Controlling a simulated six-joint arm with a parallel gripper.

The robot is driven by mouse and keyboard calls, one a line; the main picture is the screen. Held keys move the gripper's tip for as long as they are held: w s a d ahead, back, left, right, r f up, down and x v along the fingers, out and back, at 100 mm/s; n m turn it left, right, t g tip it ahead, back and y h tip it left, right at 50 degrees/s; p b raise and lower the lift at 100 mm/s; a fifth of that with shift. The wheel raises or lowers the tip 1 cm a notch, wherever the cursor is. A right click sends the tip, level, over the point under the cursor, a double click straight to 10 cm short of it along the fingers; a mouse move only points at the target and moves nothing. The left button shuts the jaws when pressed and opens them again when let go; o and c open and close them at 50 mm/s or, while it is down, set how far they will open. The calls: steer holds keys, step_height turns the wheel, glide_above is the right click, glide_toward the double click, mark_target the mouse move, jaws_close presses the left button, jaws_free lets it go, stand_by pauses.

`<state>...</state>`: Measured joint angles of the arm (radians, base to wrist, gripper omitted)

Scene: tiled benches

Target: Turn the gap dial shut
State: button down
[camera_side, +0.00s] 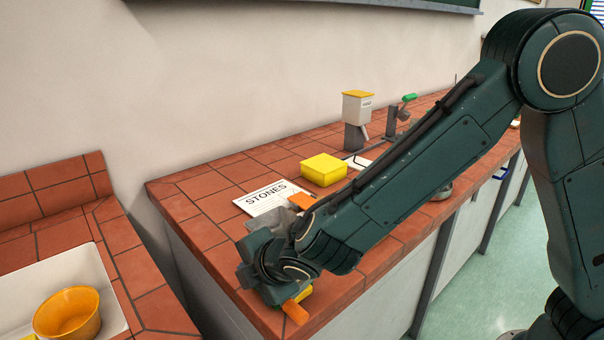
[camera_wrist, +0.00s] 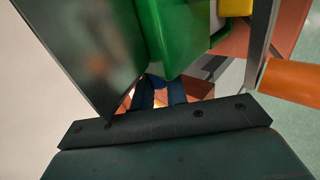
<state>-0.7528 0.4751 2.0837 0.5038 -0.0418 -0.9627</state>
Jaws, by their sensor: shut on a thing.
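My gripper (camera_wrist: 162,95) shows two dark blue fingers close together at the middle of the wrist view. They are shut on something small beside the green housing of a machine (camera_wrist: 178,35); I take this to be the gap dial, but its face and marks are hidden. A large grey plate (camera_wrist: 88,45) stands left of the housing. An orange handle (camera_wrist: 290,82) sticks out at the right, and it also shows in the side view (camera_side: 296,312) at the front corner of the bench. There my wrist covers most of the machine and the fingertips.
A yellow box (camera_side: 323,170) and a card reading STONES (camera_side: 267,197) lie behind my forearm. A grey device with a yellow top (camera_side: 357,110) stands farther back. An orange bowl (camera_side: 68,313) sits in a white basin (camera_side: 108,296) at the lower left. A gap separates the benches.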

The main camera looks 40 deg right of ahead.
steer(key=shift+w+r+g, duration=0.1)
steer(key=shift+g, duration=0.5)
steer(key=g, duration=0.3)
steer(key=shift+w+r, duration=0.1)
steer(key=shift+w, duration=0.15)
steer(key=shift+w+g, duration=0.15)
steer(key=shift+g, duration=1)
steer(key=shift+w+g, duration=0.1)
steer(key=shift+g, duration=1.05)
steer(key=c, duration=1.4)
jaws_free()
steer(key=shift+r, duration=0.1)
step_height(320, 180, up, 14)
